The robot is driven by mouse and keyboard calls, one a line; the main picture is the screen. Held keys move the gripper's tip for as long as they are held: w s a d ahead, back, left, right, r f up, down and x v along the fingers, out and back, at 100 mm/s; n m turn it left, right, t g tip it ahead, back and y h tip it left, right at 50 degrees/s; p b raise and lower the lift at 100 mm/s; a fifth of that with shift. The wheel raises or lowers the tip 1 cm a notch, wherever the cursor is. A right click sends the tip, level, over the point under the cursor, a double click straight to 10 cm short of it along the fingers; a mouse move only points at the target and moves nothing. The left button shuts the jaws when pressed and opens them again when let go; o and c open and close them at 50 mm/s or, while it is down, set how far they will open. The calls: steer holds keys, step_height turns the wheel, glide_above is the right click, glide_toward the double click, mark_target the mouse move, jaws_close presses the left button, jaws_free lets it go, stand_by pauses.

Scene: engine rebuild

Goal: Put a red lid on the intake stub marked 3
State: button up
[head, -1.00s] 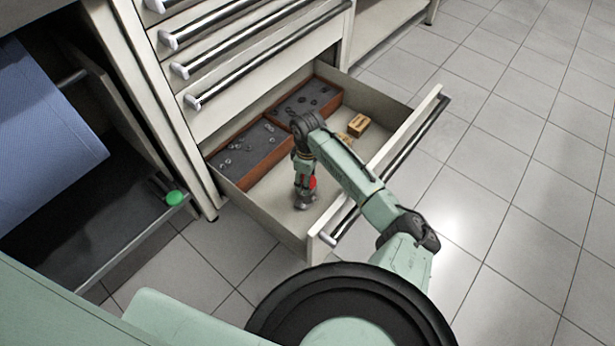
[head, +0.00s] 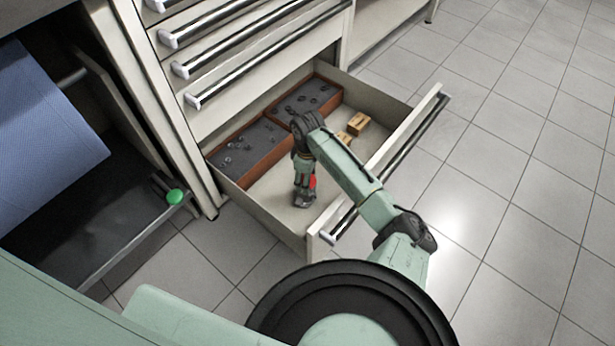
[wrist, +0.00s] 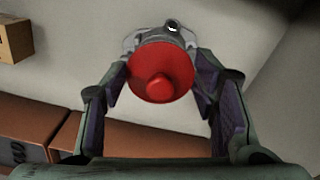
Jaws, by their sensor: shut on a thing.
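A red lid (wrist: 160,75), round with a knob in its middle, sits between the fingers of my gripper (wrist: 163,80) in the wrist view. The fingers are shut on its sides. A grey metal part (wrist: 165,40) with a small hole shows directly behind the lid; I cannot tell whether the two are joined. In the head view my gripper (head: 304,186) points down into the open drawer, close to its floor, and only a bit of the red lid (head: 312,181) shows. No intake stub or mark 3 is visible.
The drawer (head: 265,205) holds brown-rimmed trays (head: 318,82) of small metal parts and small tan boxes (head: 358,123). Its front panel (head: 405,140) stands close to my arm. A green knob (head: 175,196) and a blue roll (head: 45,110) are at left. Tiled floor is clear at right.

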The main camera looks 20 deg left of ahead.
steer(key=shift+f, duration=0.6)
steer(key=shift+r+p, duration=0.1)
steer(key=shift+p, duration=0.25)
stand_by(0.6)
steer(key=shift+f, duration=0.2)
stand_by(0.8)
steer(key=o, duration=0.9)
steer(key=shift+r, duration=0.1)
step_height(320, 180, up, 7)
steer(key=p, duration=0.8)
steer(key=shift+r, duration=0.2)
